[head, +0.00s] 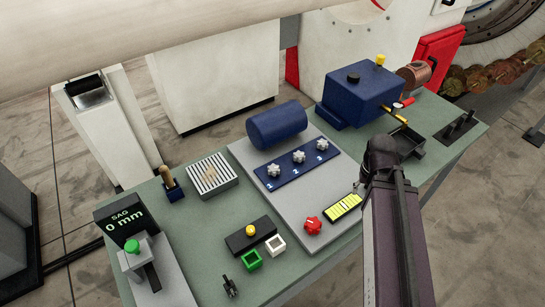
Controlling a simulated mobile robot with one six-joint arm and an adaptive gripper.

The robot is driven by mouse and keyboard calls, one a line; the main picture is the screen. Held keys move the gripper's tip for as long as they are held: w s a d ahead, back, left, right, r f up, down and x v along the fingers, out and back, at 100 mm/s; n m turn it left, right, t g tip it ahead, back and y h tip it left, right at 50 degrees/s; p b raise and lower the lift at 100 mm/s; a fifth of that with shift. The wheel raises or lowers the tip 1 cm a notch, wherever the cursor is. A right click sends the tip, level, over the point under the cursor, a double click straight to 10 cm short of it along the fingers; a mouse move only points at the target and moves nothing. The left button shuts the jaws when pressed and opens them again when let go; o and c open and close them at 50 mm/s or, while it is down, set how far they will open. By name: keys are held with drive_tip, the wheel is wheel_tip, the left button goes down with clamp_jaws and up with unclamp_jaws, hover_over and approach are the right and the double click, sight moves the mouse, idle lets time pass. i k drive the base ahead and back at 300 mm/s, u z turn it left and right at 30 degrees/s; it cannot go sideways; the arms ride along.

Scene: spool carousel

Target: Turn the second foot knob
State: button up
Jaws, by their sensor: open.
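A blue strip (279,178) lies on a light grey plate and carries three grey star-shaped knobs in a row, with the numbers 1, 2 and 3 beside them. Knob 2 (298,156) is the middle one. Knob 1 (273,170) is to its left and knob 3 (322,145) to its right. A dark blue cylinder (277,124) lies just behind the strip. My arm rises at the right of the picture, apart from the knobs. I cannot make out my gripper in this view.
A red star knob (313,225) and a yellow-green level (344,207) sit on the plate's front part. A blue box (358,92) stands at the back right. The SAG display (124,218) reads 0 mm at the left. Bare green tabletop (215,220) shows left of the plate.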

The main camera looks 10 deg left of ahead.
sight(299, 156)
drive_tip(key=u, duration=0.65)
drive_tip(key=k, duration=0.95)
drive_tip(key=z, duration=0.05)
drive_tip(key=i, duration=0.9)
